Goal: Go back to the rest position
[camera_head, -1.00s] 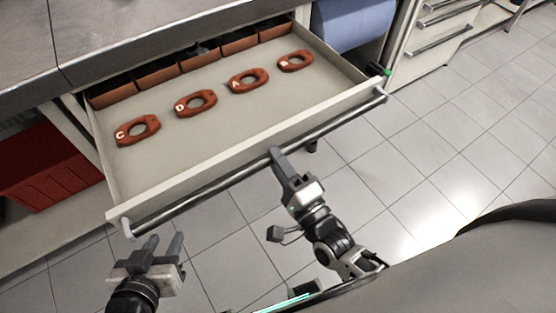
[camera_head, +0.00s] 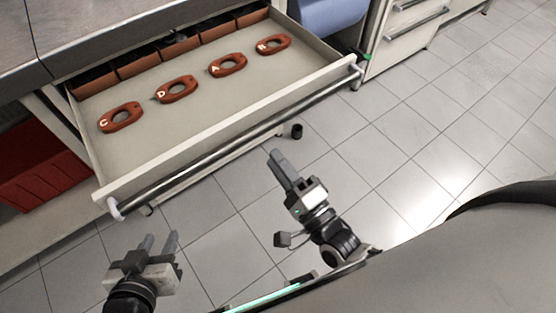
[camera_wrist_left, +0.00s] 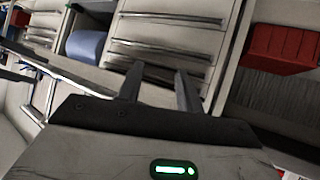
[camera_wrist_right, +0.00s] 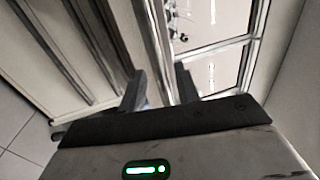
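My left gripper (camera_head: 158,247) is at the lower left in the head view, open and empty, its two fingers apart. It stands over the floor in front of the drawer, clear of the handle. My left fingers also show apart in the left wrist view (camera_wrist_left: 160,88). My right gripper (camera_head: 281,168) is in front of the drawer's long bar handle (camera_head: 230,141), apart from it. Its fingers look close together in the head view, but the right wrist view (camera_wrist_right: 161,88) shows a gap with nothing between them.
The open drawer (camera_head: 215,135) holds several reddish-brown lettered parts, C (camera_head: 121,117), D (camera_head: 176,89), A (camera_head: 227,65) and another at the right (camera_head: 273,44), with bins behind. A red container (camera_head: 40,165) stands at left, a blue roll (camera_head: 328,14) behind. Floor ahead is free.

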